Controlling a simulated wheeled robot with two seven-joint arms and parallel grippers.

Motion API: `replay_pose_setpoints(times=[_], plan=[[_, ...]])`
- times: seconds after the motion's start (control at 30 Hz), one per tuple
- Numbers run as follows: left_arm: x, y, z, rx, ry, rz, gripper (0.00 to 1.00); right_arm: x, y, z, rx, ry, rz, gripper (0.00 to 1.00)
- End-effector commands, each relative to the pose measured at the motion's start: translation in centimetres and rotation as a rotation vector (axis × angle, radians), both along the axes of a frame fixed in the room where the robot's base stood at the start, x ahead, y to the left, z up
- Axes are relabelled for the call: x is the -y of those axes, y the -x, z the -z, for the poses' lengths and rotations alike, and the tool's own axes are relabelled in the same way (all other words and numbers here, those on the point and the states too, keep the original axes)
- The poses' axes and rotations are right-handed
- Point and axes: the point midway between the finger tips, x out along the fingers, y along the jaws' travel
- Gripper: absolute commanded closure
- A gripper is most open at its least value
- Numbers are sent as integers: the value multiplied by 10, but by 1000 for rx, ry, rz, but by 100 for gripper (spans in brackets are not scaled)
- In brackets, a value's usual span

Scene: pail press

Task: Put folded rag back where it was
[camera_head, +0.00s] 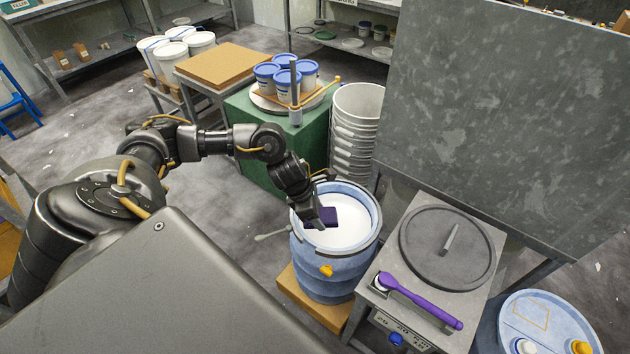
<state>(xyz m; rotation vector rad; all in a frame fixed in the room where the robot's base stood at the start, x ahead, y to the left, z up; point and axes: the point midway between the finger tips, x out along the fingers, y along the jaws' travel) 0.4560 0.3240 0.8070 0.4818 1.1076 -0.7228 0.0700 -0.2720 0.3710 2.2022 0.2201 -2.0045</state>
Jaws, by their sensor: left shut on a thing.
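My left gripper (318,213) reaches in from the left over the open blue drum (326,264). It is shut on a small dark purple folded piece, the folded rag (321,217), which shows against the white contents of the drum. I cannot tell whether the rag touches the white surface or is held above it. The fingers partly cover the rag. My right gripper is not in view.
The drum stands on a wooden block (313,305). To its right, a grey stand (463,287) bears a round dark lid (447,247) and a purple-handled tool (421,302). A closed blue drum (543,325) is at lower right. Stacked white buckets (357,130) stand behind.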

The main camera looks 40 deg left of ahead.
Motion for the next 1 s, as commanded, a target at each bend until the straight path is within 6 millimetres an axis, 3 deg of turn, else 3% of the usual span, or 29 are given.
replay_pose_setpoints(times=[0.2, 0.4, 0.53, 0.7, 1.0], plan=[[74, -17, -48, 13, -3, 403, 67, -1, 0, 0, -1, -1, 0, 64], [117, -12, -103, 8, -9, 857, 67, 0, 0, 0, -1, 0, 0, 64], [122, -6, -136, 6, -11, 1108, 67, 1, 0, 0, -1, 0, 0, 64], [112, 1, -170, 3, -7, 1317, 67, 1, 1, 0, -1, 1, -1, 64], [101, 6, -190, 1, -1, 1421, 67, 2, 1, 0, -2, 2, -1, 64]])
